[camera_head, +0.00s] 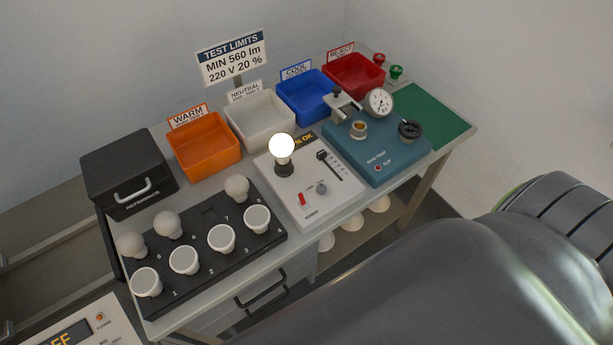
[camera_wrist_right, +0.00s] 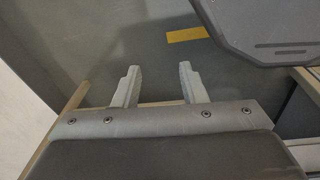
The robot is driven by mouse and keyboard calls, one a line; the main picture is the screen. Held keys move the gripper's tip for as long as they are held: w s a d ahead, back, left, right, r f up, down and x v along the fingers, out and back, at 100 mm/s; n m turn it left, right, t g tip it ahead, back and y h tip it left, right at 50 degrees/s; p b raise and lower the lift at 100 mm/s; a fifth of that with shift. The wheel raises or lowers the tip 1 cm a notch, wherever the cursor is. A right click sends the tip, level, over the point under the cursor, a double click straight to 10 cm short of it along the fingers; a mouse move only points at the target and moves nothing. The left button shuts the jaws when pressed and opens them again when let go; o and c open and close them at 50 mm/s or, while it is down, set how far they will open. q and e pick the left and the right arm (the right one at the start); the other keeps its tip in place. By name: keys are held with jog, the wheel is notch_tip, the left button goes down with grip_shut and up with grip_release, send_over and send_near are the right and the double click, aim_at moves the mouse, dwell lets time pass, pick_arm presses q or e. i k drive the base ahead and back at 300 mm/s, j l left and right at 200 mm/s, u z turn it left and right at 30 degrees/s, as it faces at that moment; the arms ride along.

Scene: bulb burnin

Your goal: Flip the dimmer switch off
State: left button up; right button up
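The white dimmer box (camera_head: 304,215) stands on the table, near its front edge. A lit bulb (camera_head: 281,147) sits upright in its socket on the back left of the box. A red switch (camera_head: 302,199) is on the box's front left, beside a grey knob (camera_head: 321,187). A black slider (camera_head: 324,156) is in a slot at the right, and a display partly hidden by the bulb reads "% OK". My right gripper (camera_wrist_right: 158,72) is open and empty in the right wrist view, away from the box. My left gripper is not in view.
A black bulb tray (camera_head: 272,237) with several white bulbs is left of the box. A blue-green tester (camera_head: 376,160) is at its right. Orange (camera_head: 207,166), white (camera_head: 262,137), blue (camera_head: 307,110) and red (camera_head: 354,87) bins line the back. A black reference case (camera_head: 125,170) is at left.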

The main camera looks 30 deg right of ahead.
aim_at(301, 197)
jog(key=z, duration=1.05)
